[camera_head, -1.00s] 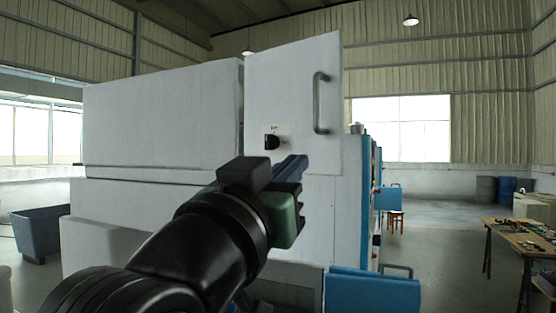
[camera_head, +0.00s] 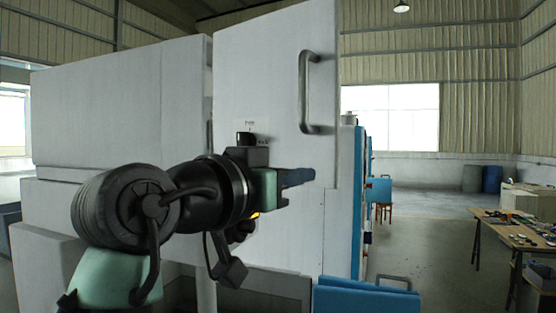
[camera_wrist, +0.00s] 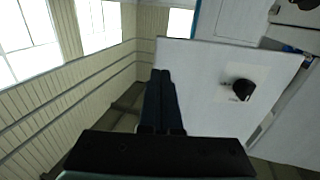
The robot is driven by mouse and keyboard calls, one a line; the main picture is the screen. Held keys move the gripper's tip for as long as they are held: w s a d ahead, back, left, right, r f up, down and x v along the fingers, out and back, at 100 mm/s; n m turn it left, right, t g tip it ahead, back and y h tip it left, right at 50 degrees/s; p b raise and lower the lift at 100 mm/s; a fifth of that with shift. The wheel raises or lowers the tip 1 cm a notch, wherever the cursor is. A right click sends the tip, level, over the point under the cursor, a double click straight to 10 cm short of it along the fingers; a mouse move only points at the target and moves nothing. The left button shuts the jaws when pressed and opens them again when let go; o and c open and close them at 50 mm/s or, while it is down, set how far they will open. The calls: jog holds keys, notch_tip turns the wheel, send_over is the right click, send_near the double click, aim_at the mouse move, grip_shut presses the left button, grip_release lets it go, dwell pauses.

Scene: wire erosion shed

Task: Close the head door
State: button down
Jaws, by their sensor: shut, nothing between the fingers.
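The head door (camera_head: 275,75) is a white panel with a vertical grey bar handle (camera_head: 307,92) near its right edge and a black knob (camera_head: 246,138) lower on its left part. It stands swung out at an angle from the white machine. My gripper (camera_head: 312,176) is in front of the door's lower part, below the handle, with its fingers pointing right. In the wrist view the shut, empty fingers (camera_wrist: 162,102) lie before the door (camera_wrist: 210,68), with the black knob (camera_wrist: 243,89) to their right. I cannot tell whether the fingers touch the door.
The white machine body (camera_head: 120,110) fills the left. A blue panel with a handle (camera_head: 365,298) is low in front of me, right of the arm. A workbench with small items (camera_head: 515,228) stands at the right. Open floor (camera_head: 425,225) lies between it and the machine.

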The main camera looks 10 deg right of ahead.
aim_at(331, 169)
jog(key=p+x, duration=0.3)
jog(key=x, duration=0.3)
jog(key=shift+r, duration=0.15)
jog(key=shift+w+d+f, duration=0.2)
jog(key=shift+w+d, duration=0.2)
jog(key=shift+d, duration=0.05)
